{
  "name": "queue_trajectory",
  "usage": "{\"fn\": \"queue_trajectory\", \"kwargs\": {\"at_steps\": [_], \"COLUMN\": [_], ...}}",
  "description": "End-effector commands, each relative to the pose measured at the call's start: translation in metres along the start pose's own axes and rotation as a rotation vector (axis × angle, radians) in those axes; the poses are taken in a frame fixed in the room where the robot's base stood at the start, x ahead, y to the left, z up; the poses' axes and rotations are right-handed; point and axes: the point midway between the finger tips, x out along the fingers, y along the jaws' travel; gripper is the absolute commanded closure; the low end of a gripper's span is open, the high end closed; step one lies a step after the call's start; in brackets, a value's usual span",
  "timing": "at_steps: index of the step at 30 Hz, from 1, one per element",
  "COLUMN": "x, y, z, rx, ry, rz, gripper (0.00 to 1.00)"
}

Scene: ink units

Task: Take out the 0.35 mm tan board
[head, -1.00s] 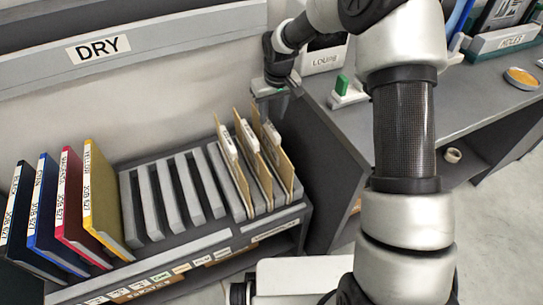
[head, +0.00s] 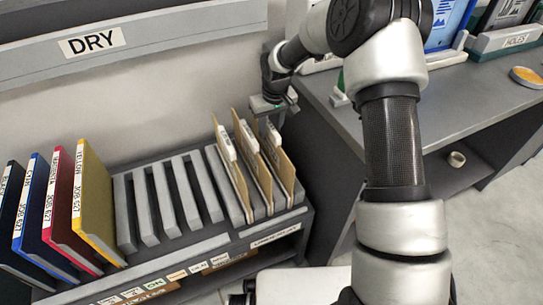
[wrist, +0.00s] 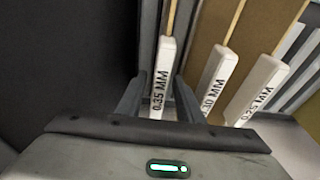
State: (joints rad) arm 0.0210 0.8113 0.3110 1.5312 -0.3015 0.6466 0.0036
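Three tan boards with white label spines stand in the rack at its right end in the head view. The 0.35 mm board is the rightmost there (head: 284,168), and its label spine shows in the wrist view (wrist: 163,75). My gripper (head: 273,118) is over the top of the 0.35 mm board. In the wrist view its fingers (wrist: 158,84) are apart, one on each side of that spine, with gaps showing.
Black, blue, red and yellow boards (head: 95,205) stand at the rack's left. Empty grey slots (head: 168,200) lie between. A dark cabinet side (head: 318,160) rises close to the rack's right end. A DRY sign (head: 92,42) hangs above.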

Motion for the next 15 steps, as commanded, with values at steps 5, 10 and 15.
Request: {"fn": "queue_trajectory", "kwargs": {"at_steps": [5, 10, 15], "x": [0.000, -0.001, -0.012], "y": [0.000, 0.000, 0.000], "z": [0.000, 0.000, -0.003], "rx": [0.000, 0.000, 0.000], "ry": [0.000, 0.001, 0.002], "rz": [0.000, 0.000, 0.001], "gripper": [0.98, 1.00, 1.00]}}
